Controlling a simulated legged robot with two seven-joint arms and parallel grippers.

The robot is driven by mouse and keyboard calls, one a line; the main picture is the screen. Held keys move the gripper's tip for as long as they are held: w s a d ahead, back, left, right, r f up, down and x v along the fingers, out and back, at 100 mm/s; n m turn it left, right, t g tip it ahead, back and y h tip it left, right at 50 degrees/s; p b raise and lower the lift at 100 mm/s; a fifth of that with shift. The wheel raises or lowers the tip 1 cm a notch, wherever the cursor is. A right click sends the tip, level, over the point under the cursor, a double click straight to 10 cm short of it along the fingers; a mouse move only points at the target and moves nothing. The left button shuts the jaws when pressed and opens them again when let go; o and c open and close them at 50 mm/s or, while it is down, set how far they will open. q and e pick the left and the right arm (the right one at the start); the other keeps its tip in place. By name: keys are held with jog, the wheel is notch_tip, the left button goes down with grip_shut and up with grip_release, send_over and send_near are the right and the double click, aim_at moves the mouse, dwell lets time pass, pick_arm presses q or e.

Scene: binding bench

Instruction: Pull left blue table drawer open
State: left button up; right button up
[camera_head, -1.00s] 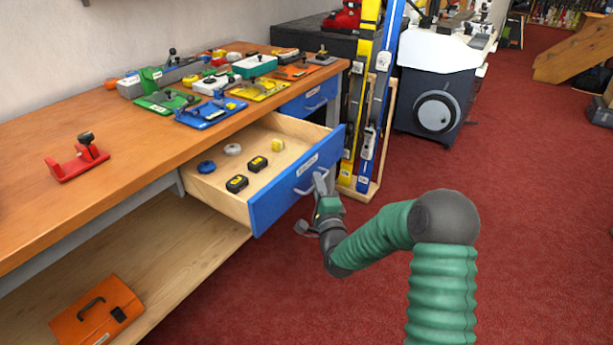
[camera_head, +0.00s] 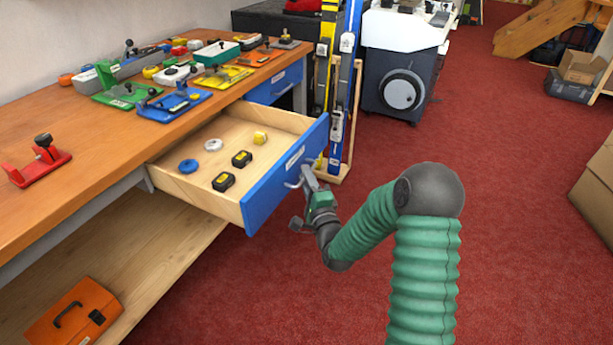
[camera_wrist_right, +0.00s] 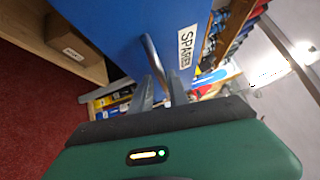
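The left blue drawer (camera_head: 290,176) stands well out from under the wooden bench. Its light wooden inside shows. My right gripper (camera_head: 308,180) is at the metal handle (camera_head: 292,184) on its blue front. In the right wrist view, the fingers (camera_wrist_right: 162,91) are on either side of the handle bar (camera_wrist_right: 154,58) and look closed on it, beside a white label. The drawer holds a blue roll (camera_head: 188,166), a white roll (camera_head: 213,145), two black-and-yellow items (camera_head: 223,181) and a yellow item (camera_head: 260,138). My left gripper is not in view.
A second blue drawer (camera_head: 273,88) is shut farther along the bench (camera_head: 90,150). Yellow and blue levels (camera_head: 345,80) stand in a wooden rack just beyond the open drawer. An orange case (camera_head: 75,315) lies on the lower shelf.

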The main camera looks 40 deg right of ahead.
jog(key=shift+r, duration=0.15)
jog(key=p+v, duration=1)
jog(key=v, duration=0.6)
jog(key=shift+s+f, duration=0.2)
jog(key=shift+s, duration=0.15)
jog(key=shift+a, duration=0.15)
